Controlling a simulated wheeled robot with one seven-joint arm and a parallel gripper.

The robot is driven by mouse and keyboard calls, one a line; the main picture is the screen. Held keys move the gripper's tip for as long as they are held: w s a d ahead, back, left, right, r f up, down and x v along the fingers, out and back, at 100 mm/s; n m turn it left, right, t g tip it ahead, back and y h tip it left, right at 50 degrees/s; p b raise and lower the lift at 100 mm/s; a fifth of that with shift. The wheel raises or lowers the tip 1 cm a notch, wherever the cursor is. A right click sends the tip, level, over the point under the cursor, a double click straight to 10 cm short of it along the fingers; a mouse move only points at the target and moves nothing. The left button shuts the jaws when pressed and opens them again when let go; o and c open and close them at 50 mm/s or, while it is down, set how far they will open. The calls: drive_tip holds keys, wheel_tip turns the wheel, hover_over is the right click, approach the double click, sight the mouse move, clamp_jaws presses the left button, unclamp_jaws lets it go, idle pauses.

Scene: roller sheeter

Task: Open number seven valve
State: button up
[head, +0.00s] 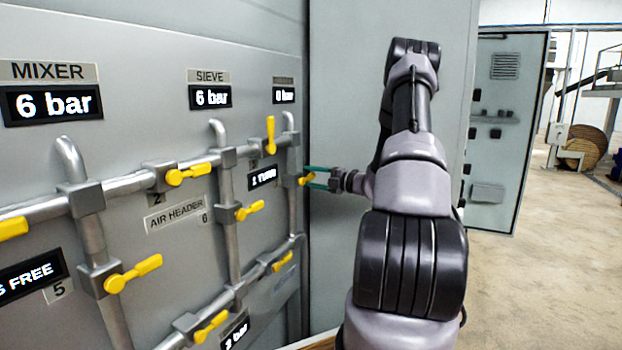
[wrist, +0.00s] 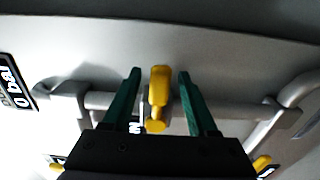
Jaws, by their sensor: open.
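A yellow valve handle (head: 306,180) sits on the vertical pipe under the 0 bar display, at the right end of the panel. In the wrist view this handle (wrist: 158,95) lies across its pipe, between my two green fingers. No number for this valve is readable, so I cannot confirm that it is seven. My gripper (head: 318,178) is open around the handle, with a finger on either side. In the wrist view my gripper (wrist: 158,80) shows gaps on both sides of the handle.
Other yellow handles are close by, one above (head: 270,134) and one lower (head: 283,262). Grey pipes (head: 225,185) run across the panel. A grey cabinet side (head: 345,90) stands just right of the panel. Open floor (head: 550,270) lies to the right.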

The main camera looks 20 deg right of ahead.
clamp_jaws()
idle(1.4)
